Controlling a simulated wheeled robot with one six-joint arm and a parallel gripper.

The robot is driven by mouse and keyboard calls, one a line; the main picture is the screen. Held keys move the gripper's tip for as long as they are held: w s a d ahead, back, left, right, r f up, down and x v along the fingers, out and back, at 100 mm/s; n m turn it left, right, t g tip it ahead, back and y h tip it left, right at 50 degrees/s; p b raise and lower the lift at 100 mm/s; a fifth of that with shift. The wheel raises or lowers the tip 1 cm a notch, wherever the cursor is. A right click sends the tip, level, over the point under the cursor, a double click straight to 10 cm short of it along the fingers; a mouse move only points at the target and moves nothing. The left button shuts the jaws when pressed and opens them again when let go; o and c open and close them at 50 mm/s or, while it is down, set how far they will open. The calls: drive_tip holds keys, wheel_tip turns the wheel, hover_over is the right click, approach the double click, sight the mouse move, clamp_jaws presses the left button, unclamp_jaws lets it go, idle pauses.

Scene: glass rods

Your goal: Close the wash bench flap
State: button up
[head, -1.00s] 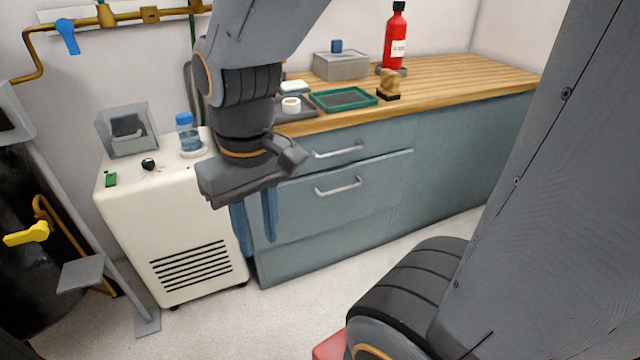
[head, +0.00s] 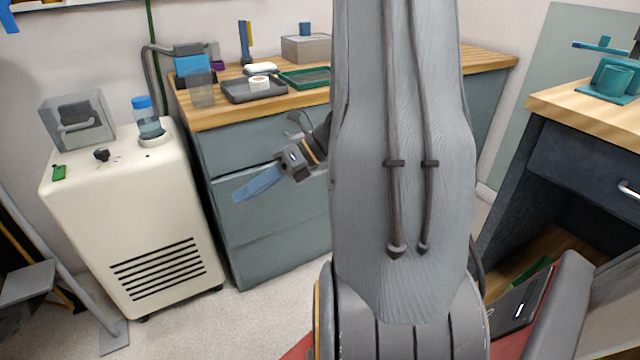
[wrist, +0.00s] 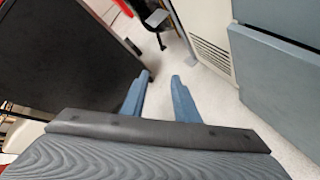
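In the head view a dark bench (head: 570,155) with a wooden top stands at the right. Below its drawer is an open compartment (head: 518,258) with a wooden floor; my arm and a grey panel in front partly hide it. I cannot make out the flap itself or tell for certain whether this is the wash bench. My gripper (head: 240,193) points left in front of the blue-grey drawers, touching nothing visible. The wrist view shows its two blue fingers (wrist: 161,77) apart, with only floor between them.
A blue-grey drawer bench (head: 262,165) carries a grey tray (head: 240,92), a green tray (head: 300,80) and a box (head: 306,47). A white wheeled unit (head: 130,215) stands left of it. A large dark panel (wrist: 60,55) fills the wrist view's left.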

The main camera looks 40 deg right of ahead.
drive_tip(key=w+d+f+m+t+h+b, duration=0.1)
drive_tip(key=d+f+m+t+h+b, duration=0.1)
drive_tip(key=d+f+m+t, duration=0.5)
drive_tip(key=w+d+m+t+h+b, duration=0.1)
drive_tip(key=d+m, duration=0.5)
drive_tip(key=d, duration=0.5)
drive_tip(key=m+t+h+b, duration=0.25)
drive_tip(key=m+h, duration=0.25)
drive_tip(key=m, duration=0.3)
approach(319, 173)
drive_tip(key=w, duration=0.1)
drive_tip(key=b+x, duration=0.1)
drive_tip(key=x, duration=0.6)
drive_tip(key=shift+w+a+f, duration=0.1)
drive_tip(key=shift+w+f, duration=0.1)
clamp_jaws()
